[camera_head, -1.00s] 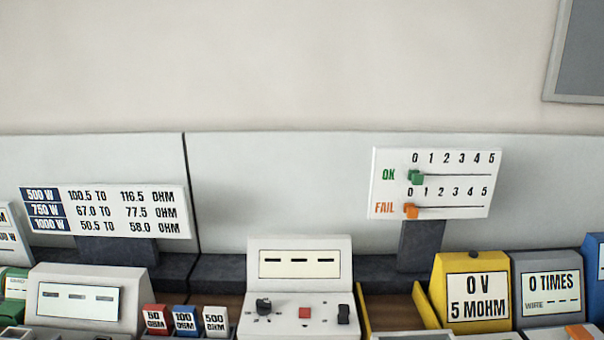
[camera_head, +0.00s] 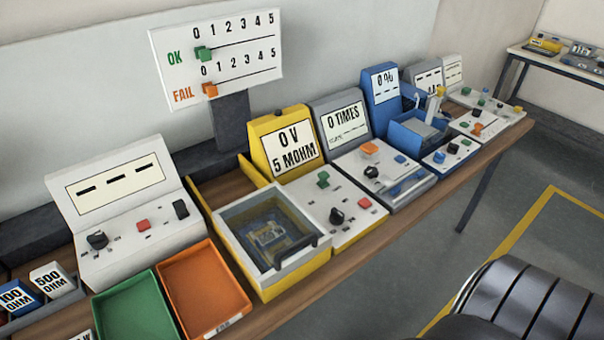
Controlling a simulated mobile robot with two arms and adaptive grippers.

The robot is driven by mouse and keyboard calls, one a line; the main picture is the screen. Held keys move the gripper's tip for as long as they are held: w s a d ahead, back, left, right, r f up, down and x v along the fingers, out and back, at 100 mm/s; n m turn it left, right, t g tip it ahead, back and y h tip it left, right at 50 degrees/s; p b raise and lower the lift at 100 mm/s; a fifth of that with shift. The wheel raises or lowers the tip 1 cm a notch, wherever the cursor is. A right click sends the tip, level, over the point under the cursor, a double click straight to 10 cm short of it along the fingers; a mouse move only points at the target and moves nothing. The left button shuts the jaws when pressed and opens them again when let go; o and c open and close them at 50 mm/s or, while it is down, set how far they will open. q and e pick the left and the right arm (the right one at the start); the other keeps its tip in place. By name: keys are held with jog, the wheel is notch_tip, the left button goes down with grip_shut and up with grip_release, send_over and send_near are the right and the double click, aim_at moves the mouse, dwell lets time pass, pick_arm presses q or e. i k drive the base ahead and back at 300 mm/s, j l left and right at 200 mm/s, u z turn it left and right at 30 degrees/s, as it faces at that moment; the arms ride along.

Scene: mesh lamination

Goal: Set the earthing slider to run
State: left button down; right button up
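No earthing label is readable, so I cannot tell which control is the earthing slider. A white panel with a blank three-dash display (camera_head: 115,186) carries a black knob (camera_head: 97,240), a red button (camera_head: 143,225) and a black block-shaped control (camera_head: 181,209). The yellow unit reading 0 V, 5 MOHM (camera_head: 291,147) has a green control (camera_head: 323,180), a black knob (camera_head: 337,216) and a red button (camera_head: 364,202). The grey unit reading 0 TIMES (camera_head: 343,120) has an orange button (camera_head: 370,149) and a black knob (camera_head: 371,171). Neither gripper is in view.
A yellow box with a clear lid (camera_head: 267,227) stands in front of the yellow unit. A green tray (camera_head: 138,310) and an orange tray (camera_head: 205,288) lie at the front. A blue 0 % unit (camera_head: 381,100) stands further right. Open floor (camera_head: 470,225) lies right of the bench.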

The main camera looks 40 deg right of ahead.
aim_at(323, 176)
jog(key=z, duration=1.3)
jog(key=i+l+u, duration=0.25)
jog(key=l, duration=0.2)
